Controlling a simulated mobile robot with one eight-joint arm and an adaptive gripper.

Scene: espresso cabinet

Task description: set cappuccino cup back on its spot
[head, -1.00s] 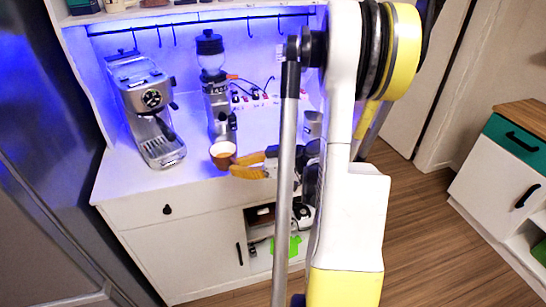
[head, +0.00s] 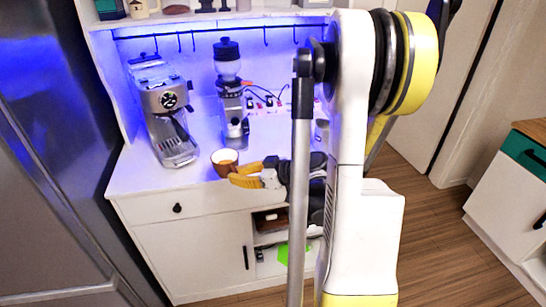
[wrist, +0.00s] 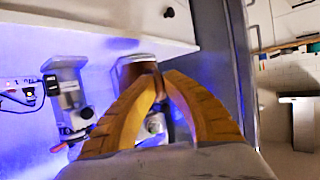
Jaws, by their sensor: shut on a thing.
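The cappuccino cup (head: 224,160) is brown outside with a pale rim, and stays upright near the front of the white counter. My gripper (head: 236,177) has yellow fingers shut on its side. In the wrist view the cup (wrist: 136,68) shows beyond the fingertips of my gripper (wrist: 161,80), partly hidden by them. I cannot tell whether the cup's base touches the counter or hangs just above it.
A silver espresso machine (head: 163,108) stands behind and left of the cup. A grinder (head: 231,95) stands behind it, with sockets and cables (head: 265,103) to the right. Counter (head: 135,178) is bare at the front left. A dark fridge (head: 50,150) borders the left.

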